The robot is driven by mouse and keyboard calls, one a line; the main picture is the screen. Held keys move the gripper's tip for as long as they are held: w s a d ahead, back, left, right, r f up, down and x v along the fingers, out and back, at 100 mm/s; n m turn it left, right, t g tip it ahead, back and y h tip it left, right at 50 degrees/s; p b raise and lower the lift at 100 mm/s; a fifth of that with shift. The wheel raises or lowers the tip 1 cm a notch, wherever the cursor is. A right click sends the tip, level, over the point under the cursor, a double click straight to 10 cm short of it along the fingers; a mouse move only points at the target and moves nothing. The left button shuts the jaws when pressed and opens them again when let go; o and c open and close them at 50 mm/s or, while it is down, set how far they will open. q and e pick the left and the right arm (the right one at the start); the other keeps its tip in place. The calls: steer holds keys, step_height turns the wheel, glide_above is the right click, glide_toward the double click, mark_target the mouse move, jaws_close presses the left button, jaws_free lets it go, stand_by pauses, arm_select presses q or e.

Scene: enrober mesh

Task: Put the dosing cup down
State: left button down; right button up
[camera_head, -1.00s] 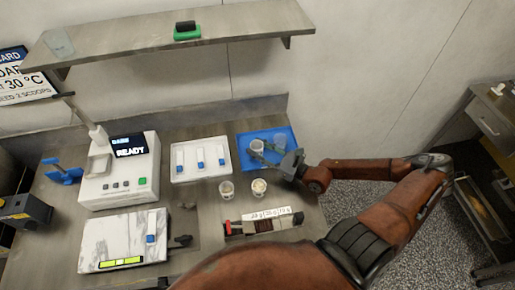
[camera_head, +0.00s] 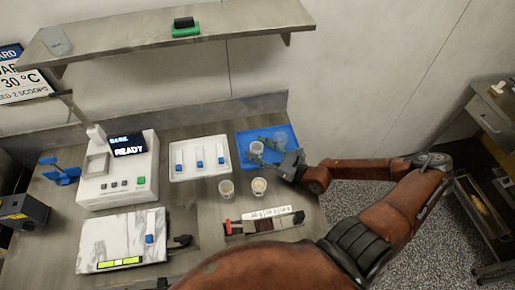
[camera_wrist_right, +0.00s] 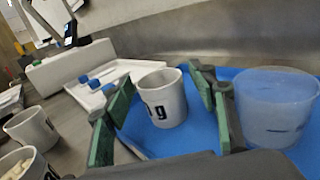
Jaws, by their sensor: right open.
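The dosing cup (camera_wrist_right: 162,98) is a small white cup with dark lettering, upright on the blue tray (camera_wrist_right: 190,142) in the right wrist view. In the head view the cup (camera_head: 256,148) stands on the left part of the blue tray (camera_head: 288,130). My right gripper (camera_head: 268,153) reaches in from the right, low over the tray. In the right wrist view its green-padded fingers (camera_wrist_right: 160,105) are open on either side of the cup, with gaps visible. A translucent cup (camera_wrist_right: 275,105) stands right of the fingers. My left gripper is not in view.
A white tray with blue-ended pieces (camera_head: 200,172) lies to the left, beside a white machine reading READY (camera_head: 118,185). A shelf (camera_head: 110,48) hangs above the back.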

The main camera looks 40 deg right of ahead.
steer(key=shift+r, duration=0.2)
steer(key=shift+r+p, duration=0.45)
steer(key=shift+p, duration=0.05)
steer(key=p+v, duration=0.1)
steer(key=v, duration=1.1)
stand_by(0.8)
